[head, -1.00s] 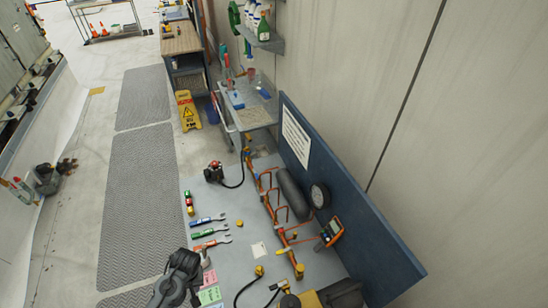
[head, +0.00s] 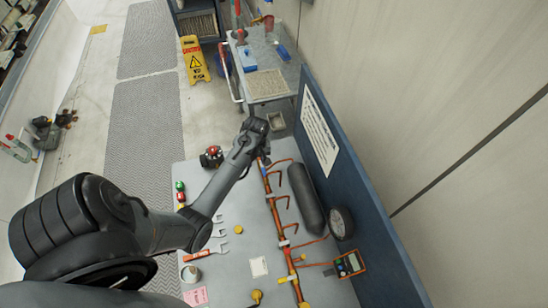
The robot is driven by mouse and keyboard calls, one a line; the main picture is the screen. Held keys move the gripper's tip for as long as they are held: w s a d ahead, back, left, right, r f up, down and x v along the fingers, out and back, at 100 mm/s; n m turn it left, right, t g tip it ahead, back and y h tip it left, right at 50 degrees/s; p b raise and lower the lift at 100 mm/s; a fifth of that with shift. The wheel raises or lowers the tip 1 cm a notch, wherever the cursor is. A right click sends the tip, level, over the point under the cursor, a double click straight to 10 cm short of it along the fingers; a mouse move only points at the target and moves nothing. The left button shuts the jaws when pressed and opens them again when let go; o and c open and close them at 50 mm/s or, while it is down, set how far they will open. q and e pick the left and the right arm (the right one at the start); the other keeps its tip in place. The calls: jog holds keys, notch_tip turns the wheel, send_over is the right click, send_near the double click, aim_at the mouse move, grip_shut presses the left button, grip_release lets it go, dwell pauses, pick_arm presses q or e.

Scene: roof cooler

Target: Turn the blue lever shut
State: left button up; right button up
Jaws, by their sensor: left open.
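The orange pipe manifold (head: 275,215) runs along the grey workbench in the head view, beside the dark blue back panel (head: 335,150). My left arm reaches in from the lower left across the bench. My left gripper (head: 262,150) is over the far end of the manifold. It is open, but its fingers are small and dark, and I cannot tell whether they touch anything. My right gripper is not in view.
A black cylinder (head: 305,200), a round gauge (head: 341,222) and an orange meter (head: 350,263) lie right of the manifold. A red-topped device (head: 211,156) stands left of my gripper. A cart (head: 270,85) stands beyond the bench.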

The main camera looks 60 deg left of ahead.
aim_at(264, 172)
pick_arm(q)
jog(key=shift+t, duration=0.4)
jog(key=w+f, duration=0.1)
jog(key=f, duration=0.5)
jog(key=w+f, duration=0.1)
jog(key=f, duration=0.2)
jog(key=shift+w+d+f+b, duration=0.15)
jog(key=shift+w+d+b, duration=0.15)
jog(key=shift+b, duration=0.1)
grip_shut()
